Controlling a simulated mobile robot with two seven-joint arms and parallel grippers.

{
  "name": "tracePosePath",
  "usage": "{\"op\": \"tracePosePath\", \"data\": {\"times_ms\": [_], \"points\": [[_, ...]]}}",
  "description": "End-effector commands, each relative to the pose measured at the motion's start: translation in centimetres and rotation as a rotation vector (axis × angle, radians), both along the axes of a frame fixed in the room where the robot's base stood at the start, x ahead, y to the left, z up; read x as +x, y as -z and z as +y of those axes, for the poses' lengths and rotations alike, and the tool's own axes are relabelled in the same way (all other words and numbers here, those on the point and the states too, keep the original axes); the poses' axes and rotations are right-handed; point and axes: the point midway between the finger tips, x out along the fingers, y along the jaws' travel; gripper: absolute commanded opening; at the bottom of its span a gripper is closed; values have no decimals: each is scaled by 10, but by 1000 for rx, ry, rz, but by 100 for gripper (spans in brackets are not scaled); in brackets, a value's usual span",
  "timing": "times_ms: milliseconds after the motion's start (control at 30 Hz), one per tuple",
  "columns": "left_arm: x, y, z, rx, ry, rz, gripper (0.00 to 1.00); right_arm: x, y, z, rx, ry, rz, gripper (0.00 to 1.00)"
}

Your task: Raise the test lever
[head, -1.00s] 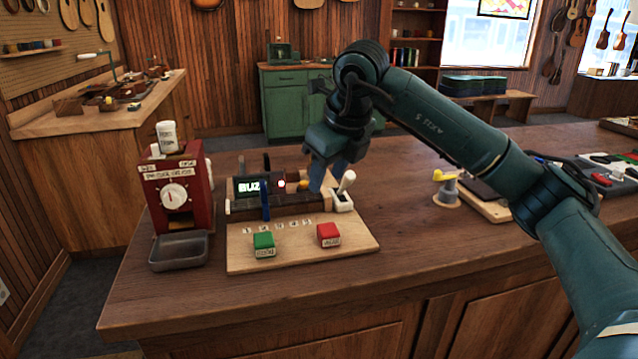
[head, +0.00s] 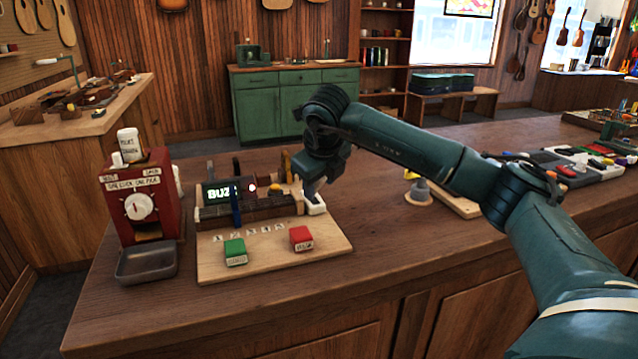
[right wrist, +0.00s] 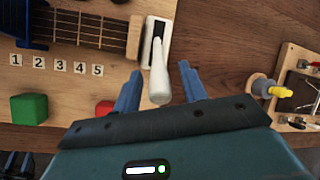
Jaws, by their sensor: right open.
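The test lever is a white handle on a white slotted base at the right end of the test rig. In the right wrist view the lever (right wrist: 159,82) points toward my gripper and lies between its two blue fingers, with gaps on both sides. My right gripper (right wrist: 161,90) is open and empty there. In the head view the lever base (head: 316,207) shows at the board's back right, while my right gripper (head: 313,188) hangs over it and hides most of the handle.
The wooden board (head: 215,266) carries a green button (head: 235,252), a red button (head: 301,238) and a lit "BUZZ" display (head: 222,193). A red dial box (head: 140,200) and grey tray (head: 146,262) stand left. A yellow-topped stand (head: 418,190) is to the right.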

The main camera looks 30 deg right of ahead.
Motion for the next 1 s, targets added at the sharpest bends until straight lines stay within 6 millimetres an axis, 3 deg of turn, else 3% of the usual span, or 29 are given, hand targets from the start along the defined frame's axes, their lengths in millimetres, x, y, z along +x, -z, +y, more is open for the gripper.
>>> {"op": "tracePosePath", "data": {"times_ms": [400, 900, 1000], "points": [[0, 1, 1, 4, 0, 3, 36, 4, 9, -2, 0, -1, 0, 42], [0, 1, 1, 4, 0, 2, 36, 4, 9, -2, 0, -1, -1, 2], [0, 1, 1, 3, -1, 1, 36, 4, 9, -1, 1, -2, -1, 0]]}}
